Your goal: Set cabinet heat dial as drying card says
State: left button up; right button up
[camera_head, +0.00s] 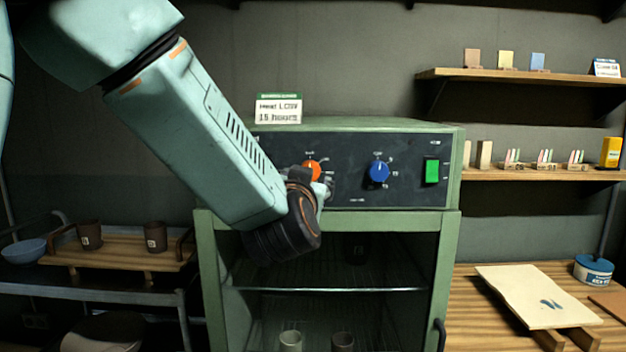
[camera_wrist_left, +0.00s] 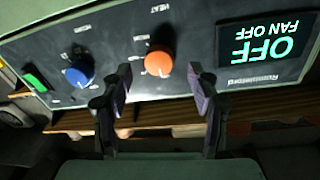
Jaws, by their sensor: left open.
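The green drying cabinet (camera_head: 452,190) has a dark control panel (camera_head: 345,185). The orange heat dial (camera_head: 312,167) is partly covered by my left gripper (camera_head: 325,185) in the head view. In the left wrist view, the orange dial (camera_wrist_left: 159,62), labelled HEAT, lies beyond and between the open fingers of my left gripper (camera_wrist_left: 160,98), with gaps on both sides. The drying card (camera_head: 279,108) on top of the cabinet reads "Heat LOW, 15 hours". The display (camera_wrist_left: 262,50) reads OFF, FAN OFF. My right gripper is not in view.
A blue dial (camera_head: 378,172) and a lit green switch (camera_head: 432,171) sit right of the orange dial. The cabinet's inside shows racks and several cups. A tray with two brown cups (camera_head: 156,237) stands left. Shelves and a board (camera_head: 538,296) are at right.

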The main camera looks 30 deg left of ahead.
aim_at(311, 164)
pick_arm(q)
jog(key=x, duration=0.3)
jog(key=shift+w+r+p, duration=0.1)
jog(key=shift+r+p, duration=0.2)
jog(key=shift+r, duration=0.05)
jog(key=shift+w+a+f, duration=0.1)
jog(key=shift+w+f, duration=0.1)
jog(key=shift+c, duration=0.4)
jog(key=shift+w, duration=0.15)
jog(key=shift+c, duration=1.4)
jog(key=shift+r, duration=0.1)
jog(key=c, duration=0.8)
